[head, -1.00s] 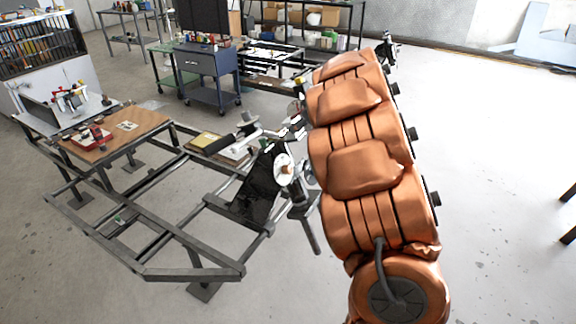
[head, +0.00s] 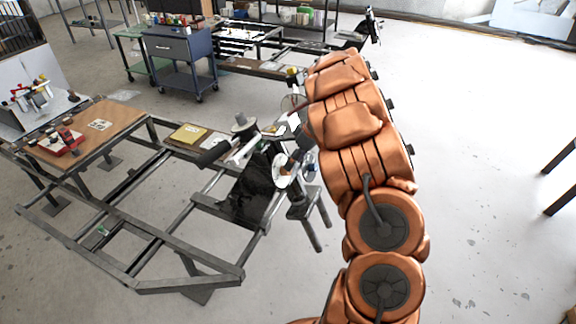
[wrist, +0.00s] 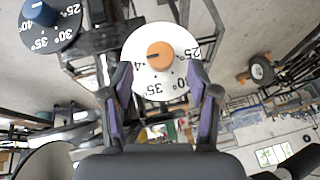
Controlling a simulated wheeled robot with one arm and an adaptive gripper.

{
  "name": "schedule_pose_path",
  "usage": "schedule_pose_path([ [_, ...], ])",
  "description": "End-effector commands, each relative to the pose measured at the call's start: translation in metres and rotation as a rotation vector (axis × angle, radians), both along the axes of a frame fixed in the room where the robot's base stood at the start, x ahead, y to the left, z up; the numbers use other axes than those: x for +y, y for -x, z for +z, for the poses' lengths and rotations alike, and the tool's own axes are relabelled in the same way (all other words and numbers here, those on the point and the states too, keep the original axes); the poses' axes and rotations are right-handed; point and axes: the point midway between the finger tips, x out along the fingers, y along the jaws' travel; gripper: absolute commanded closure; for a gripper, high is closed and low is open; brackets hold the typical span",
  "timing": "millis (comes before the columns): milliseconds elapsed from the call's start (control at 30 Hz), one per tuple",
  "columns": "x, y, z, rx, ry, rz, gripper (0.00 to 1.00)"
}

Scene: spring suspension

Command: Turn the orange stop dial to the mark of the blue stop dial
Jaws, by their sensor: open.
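The orange stop dial (wrist: 160,55) is a round orange knob at the centre of a white disc with black degree numbers. A dark line on the knob points left in the wrist view. The white disc also shows small in the head view (head: 281,180). The blue stop dial (wrist: 38,12) is a blue knob on a black disc with white numbers, including 30, 35 and 40, at the top left of the wrist view. Its pointer setting is hard to read. My gripper (wrist: 160,75) is open and empty, its fingers on either side of the white disc's lower part. Contact is unclear.
A dark metal frame (head: 190,275) carries the dials and spreads to the left. A wooden board (head: 105,118) with small tools lies on it. A blue tool cart (head: 180,48) stands behind. The floor at right is mostly clear.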

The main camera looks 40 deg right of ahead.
Motion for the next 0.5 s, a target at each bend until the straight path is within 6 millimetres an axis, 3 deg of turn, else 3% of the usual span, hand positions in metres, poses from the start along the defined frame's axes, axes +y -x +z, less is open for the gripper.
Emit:
schedule_pose_path([
  [200,0.011,-0.009,-0.024,-0.001,-0.002,0.005,0.40],
  [500,0.013,-0.012,-0.037,-0.002,0.002,-0.001,0.40],
])
